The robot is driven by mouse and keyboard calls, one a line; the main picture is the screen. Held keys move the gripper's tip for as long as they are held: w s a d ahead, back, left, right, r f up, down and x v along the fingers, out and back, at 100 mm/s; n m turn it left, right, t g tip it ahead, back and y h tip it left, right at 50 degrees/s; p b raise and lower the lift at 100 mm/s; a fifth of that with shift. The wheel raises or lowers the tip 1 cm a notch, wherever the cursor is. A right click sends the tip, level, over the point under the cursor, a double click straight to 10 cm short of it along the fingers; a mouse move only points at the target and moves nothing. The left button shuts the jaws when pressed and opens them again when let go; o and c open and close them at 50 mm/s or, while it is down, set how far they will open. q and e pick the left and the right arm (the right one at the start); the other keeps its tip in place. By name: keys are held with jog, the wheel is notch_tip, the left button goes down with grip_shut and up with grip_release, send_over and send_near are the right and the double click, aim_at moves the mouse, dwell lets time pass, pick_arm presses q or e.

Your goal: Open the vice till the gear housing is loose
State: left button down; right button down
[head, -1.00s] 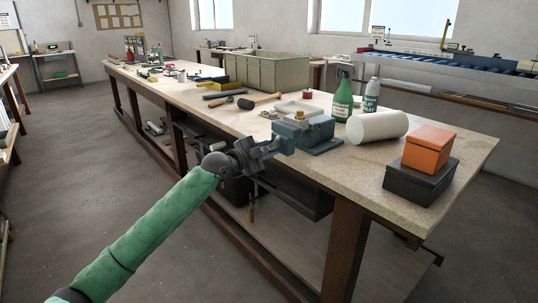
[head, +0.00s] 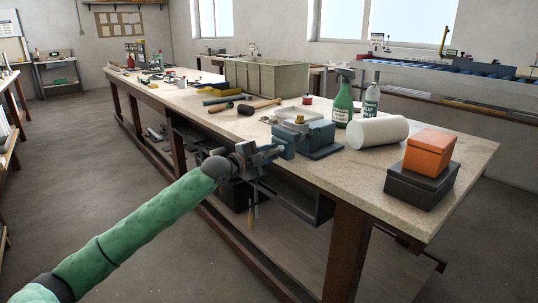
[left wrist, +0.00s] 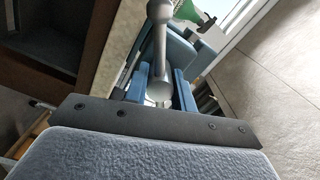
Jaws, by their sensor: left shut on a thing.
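The blue vice (head: 318,134) stands at the near edge of the workbench (head: 440,160). A pale grey part with a brass-coloured piece, apparently the gear housing (head: 297,115), sits at its jaws; I cannot tell how tightly it is held. My left gripper (head: 268,154) is at the vice's front, shut on the vice handle. In the left wrist view the handle (left wrist: 160,45) is a grey bar with a rounded end, running between the blue fingers; the blue vice body shows behind it. My right gripper is not in view.
A green spray bottle (head: 343,100), a grey bottle (head: 371,102), a white roll (head: 377,132) and an orange box (head: 429,151) on a dark box (head: 421,184) stand right of the vice. A mallet (head: 258,104) and an olive crate (head: 267,77) lie beyond it.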

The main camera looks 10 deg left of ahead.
pick_arm(q)
jog(key=shift+s+f, duration=0.1)
jog(key=shift+f, duration=0.2)
jog(key=c, duration=1.6)
grip_release()
jog(key=o, duration=0.4)
jog(key=shift+o, duration=0.2)
jog(key=shift+r, duration=0.2)
jog(key=shift+a, duration=0.1)
jog(key=shift+v, duration=3.85)
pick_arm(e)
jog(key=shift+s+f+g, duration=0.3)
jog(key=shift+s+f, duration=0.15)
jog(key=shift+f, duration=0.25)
